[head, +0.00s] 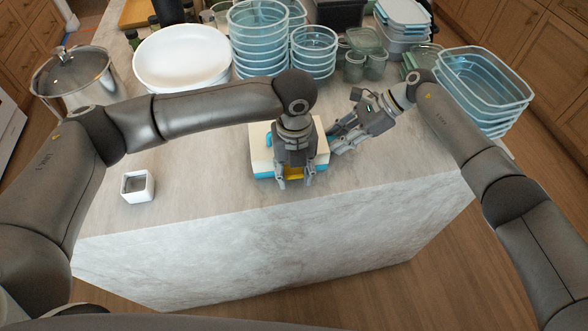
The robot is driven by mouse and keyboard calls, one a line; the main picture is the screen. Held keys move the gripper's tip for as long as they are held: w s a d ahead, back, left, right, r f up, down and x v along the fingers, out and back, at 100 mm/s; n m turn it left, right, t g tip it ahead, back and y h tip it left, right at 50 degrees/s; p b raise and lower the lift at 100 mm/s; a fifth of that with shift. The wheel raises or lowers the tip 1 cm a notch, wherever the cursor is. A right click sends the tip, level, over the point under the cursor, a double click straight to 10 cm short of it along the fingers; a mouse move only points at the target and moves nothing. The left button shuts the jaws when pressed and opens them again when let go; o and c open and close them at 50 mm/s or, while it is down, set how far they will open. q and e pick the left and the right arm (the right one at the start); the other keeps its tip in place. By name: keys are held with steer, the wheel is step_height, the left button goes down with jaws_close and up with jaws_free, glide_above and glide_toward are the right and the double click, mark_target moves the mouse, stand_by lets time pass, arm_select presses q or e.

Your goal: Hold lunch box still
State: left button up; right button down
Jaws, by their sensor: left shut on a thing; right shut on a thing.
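The lunch box (260,152) has a cream top and a blue lower part. It sits flat near the front edge of the island. My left gripper (294,182) points down over the front of the lunch box and is shut on it, around a yellow part (294,173) at the front side. My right gripper (334,143) reaches in from the right and is shut on the right side of the lunch box. My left arm and gripper hide much of the middle of the lunch box, and the exact finger contacts are hard to see.
A small white square container (138,187) stands at the left front. A lidded pot (72,75), white bowls (182,58), stacked glass bowls (258,42) and glass containers (488,85) crowd the back and right. The marble counter (205,170) is clear left of the lunch box.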

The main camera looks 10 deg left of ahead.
arm_select(q)
steer(key=shift+f, duration=0.1)
steer(key=t, duration=0.1)
steer(key=f+t+y, duration=0.1)
steer(key=t, duration=0.1)
steer(key=shift+s+f+t, duration=0.1)
steer(key=shift+s+t, duration=0.2)
steer(key=shift+f+t+y, duration=0.3)
steer(key=shift+t, duration=0.65)
steer(key=shift+f+t+y, duration=0.3)
steer(key=shift+t, duration=0.65)
steer(key=shift+w, duration=0.1)
steer(key=o, duration=1)
